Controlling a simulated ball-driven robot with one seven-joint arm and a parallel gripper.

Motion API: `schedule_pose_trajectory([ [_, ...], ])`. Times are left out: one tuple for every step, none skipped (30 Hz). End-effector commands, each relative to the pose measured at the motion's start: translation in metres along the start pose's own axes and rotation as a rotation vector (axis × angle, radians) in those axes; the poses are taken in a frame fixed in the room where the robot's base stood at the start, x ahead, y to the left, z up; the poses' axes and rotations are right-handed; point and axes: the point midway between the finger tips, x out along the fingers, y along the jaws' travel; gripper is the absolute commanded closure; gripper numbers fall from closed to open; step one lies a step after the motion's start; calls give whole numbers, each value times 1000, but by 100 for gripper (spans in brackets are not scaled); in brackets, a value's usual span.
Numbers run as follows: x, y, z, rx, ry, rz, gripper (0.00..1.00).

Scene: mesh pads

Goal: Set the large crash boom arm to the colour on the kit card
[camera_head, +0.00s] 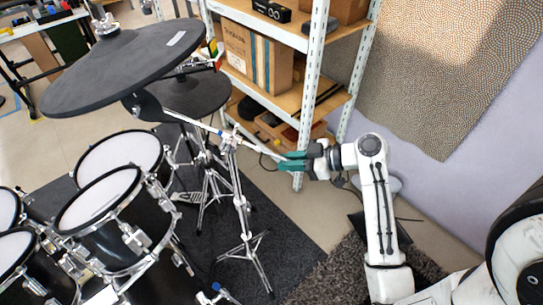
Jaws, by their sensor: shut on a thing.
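The large black crash cymbal (115,70) hangs tilted at the upper left, with a small pale label on its top. A thin pale boom arm (200,126) slopes from beneath the cymbal down to the right, past the top of a chrome tripod stand (235,180). My gripper (287,161), with teal fingers, is shut on the boom arm's lower right end. The fingers cover that end. Colour marks along the boom arm are too small to read. I cannot make out a kit card.
White drums (97,200) stand at the left. A smaller black cymbal (190,95) sits behind the crash, near small coloured patches (213,48). A metal shelf (310,75) with boxes stands behind my gripper. Dark carpet (285,235) lies open right of the stand.

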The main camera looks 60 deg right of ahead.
Motion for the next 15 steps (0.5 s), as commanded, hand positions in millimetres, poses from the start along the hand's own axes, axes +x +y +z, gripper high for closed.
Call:
schedule_pose_trajectory([
  [-3,0,5,2,-6,3,100],
  [-4,0,5,2,-6,3,100],
  [-4,0,5,2,-5,3,100],
  [-4,0,5,2,-5,2,100],
  [-4,0,4,2,-5,2,100],
  [-4,0,4,2,-5,2,100],
  [-4,0,4,2,-5,2,100],
  [-4,0,4,2,-5,2,100],
  [-4,0,4,2,-5,2,100],
  [-4,0,4,1,-5,2,82],
  [-4,0,4,1,-5,2,79],
  [-3,0,4,1,-4,2,76],
  [-3,0,4,1,-4,2,73],
  [-3,0,4,1,-4,1,70],
  [-3,0,3,1,-3,1,66],
])
